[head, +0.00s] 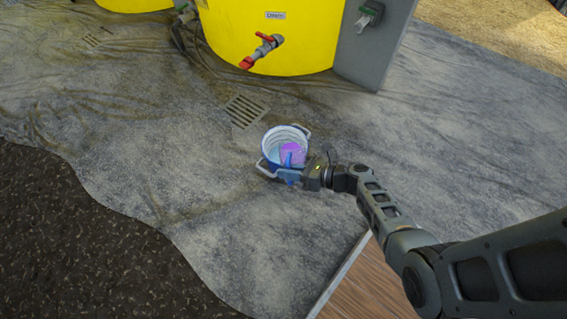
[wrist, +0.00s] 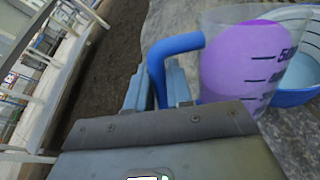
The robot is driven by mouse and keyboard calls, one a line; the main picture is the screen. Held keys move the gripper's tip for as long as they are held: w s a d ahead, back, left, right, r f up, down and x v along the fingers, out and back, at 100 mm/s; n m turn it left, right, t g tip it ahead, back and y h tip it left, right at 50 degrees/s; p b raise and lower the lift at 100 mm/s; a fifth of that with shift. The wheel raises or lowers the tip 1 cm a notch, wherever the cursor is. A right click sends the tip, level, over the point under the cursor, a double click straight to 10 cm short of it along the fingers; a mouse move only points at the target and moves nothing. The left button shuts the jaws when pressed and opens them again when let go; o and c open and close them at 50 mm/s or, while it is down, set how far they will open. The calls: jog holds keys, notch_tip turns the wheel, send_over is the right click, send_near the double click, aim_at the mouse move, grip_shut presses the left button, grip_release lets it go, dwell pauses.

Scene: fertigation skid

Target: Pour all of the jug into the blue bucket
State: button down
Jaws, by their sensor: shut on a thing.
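A clear jug (wrist: 245,65) with dark level marks and a blue handle (wrist: 157,62) holds purple liquid. My gripper (wrist: 158,88) is shut on the handle. In the head view my gripper (head: 296,176) is at the bucket's near right side, and the jug (head: 291,154) overlaps the bucket's opening. The blue bucket (head: 266,160) has a pale rim and handles on its sides, and stands on the floor. In the wrist view the bucket (wrist: 292,98) shows behind the jug, partly hidden by it. I cannot tell the jug's exact tilt or whether liquid is flowing.
A yellow tank (head: 270,35) with a red-handled valve (head: 262,48) stands behind, beside a grey panel (head: 372,50). A floor drain grate (head: 245,110) lies just behind the bucket. Dark soil (head: 80,240) is at the left, and a wooden edge (head: 365,285) at the front. The grey floor around is clear.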

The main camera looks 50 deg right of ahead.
jog(key=shift+s+a+f+b, duration=0.3)
jog(key=shift+a+f+b, duration=0.05)
jog(key=shift+a+f, duration=0.45)
notch_tip(320, 180, down, 6)
jog(key=b, duration=0.5)
jog(key=shift+b, duration=0.4)
jog(key=shift+r, duration=0.15)
jog(key=shift+d+r+g+p, duration=0.1)
jog(key=shift+r+g+p, duration=0.2)
jog(key=shift+p, duration=0.3)
jog(key=shift+w+r+m+p, duration=0.1)
jog(key=shift+m+p, duration=0.2)
jog(key=shift+p, duration=0.15)
jog(key=shift+w+d+m+g+p, duration=0.15)
jog(key=shift+m+g+p, duration=0.15)
jog(key=shift+p, duration=0.35)
jog(key=shift+w+d+r+m+g+y+p, duration=0.2)
jog(key=shift+r+m+g+y+p, duration=0.25)
jog(key=shift+p, duration=0.9)
